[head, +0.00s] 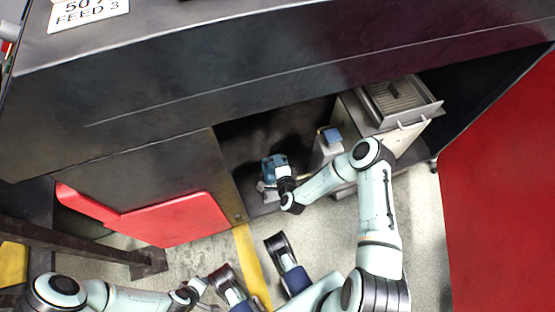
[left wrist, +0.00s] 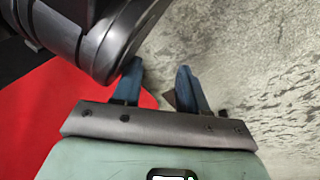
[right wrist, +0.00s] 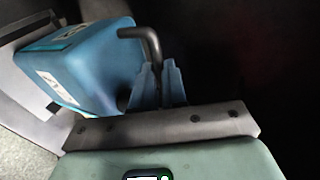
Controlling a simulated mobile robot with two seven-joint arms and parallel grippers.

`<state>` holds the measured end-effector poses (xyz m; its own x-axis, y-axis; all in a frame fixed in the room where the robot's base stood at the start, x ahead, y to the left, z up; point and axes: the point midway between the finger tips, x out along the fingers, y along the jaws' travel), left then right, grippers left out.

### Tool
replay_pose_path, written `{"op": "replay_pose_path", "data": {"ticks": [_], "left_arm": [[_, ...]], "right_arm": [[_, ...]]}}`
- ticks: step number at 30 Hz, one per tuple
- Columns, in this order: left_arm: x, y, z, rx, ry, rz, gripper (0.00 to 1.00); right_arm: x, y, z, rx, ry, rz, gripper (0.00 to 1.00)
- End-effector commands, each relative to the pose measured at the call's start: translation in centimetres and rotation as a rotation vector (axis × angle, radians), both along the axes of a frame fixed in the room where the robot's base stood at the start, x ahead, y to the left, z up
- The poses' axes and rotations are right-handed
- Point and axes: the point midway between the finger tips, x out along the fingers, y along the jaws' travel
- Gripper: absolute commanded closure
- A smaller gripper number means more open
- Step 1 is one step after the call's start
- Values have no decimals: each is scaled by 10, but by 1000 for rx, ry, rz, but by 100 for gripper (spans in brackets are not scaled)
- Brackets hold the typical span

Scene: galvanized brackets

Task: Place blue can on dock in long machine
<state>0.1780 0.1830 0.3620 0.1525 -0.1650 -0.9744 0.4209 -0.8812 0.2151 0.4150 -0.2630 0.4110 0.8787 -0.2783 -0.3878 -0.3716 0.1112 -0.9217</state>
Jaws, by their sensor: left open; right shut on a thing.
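The blue can (head: 272,163) is inside the open bay of the long dark machine (head: 150,95). In the right wrist view the can (right wrist: 95,65) has white labels and a dark bent handle (right wrist: 150,45). My right gripper (head: 284,174) is shut on that handle, with its blue fingertips (right wrist: 160,80) pressed around it. A pale surface (head: 266,191) shows just below the can; I cannot tell whether the can touches it or whether it is the dock. My left gripper (head: 200,286) is open and empty, low over the floor; its fingers show apart in the left wrist view (left wrist: 157,75).
A grey box with a blue top (head: 332,136) stands right of the can, close to my right forearm. Beyond it is a pale cabinet with a metal tray (head: 398,98). A red panel (head: 180,222) is at left and a red wall (head: 500,180) at right. The bay is dark inside.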

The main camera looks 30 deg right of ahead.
Motion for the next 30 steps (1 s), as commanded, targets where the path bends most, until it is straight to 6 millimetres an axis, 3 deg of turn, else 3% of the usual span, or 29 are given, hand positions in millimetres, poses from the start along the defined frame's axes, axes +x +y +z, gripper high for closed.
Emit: {"op": "replay_pose_path", "data": {"ticks": [9, 22, 24, 25, 30], "left_arm": [[-28, 4, -24, -5, 95, 8, 57], [-34, 5, -26, -6, 113, 9, 57], [-34, 5, -26, -6, 115, 8, 57], [-34, 5, -26, -6, 115, 8, 57], [-34, 5, -26, -7, 114, 8, 57]], "right_arm": [[2, 0, -36, -1, -6, 0, 100], [2, 0, -40, -1, -8, 1, 100], [0, 0, -43, 0, 1, 0, 71], [0, 0, -43, 0, 1, 0, 62], [0, 0, -43, 0, 1, 0, 62]]}}
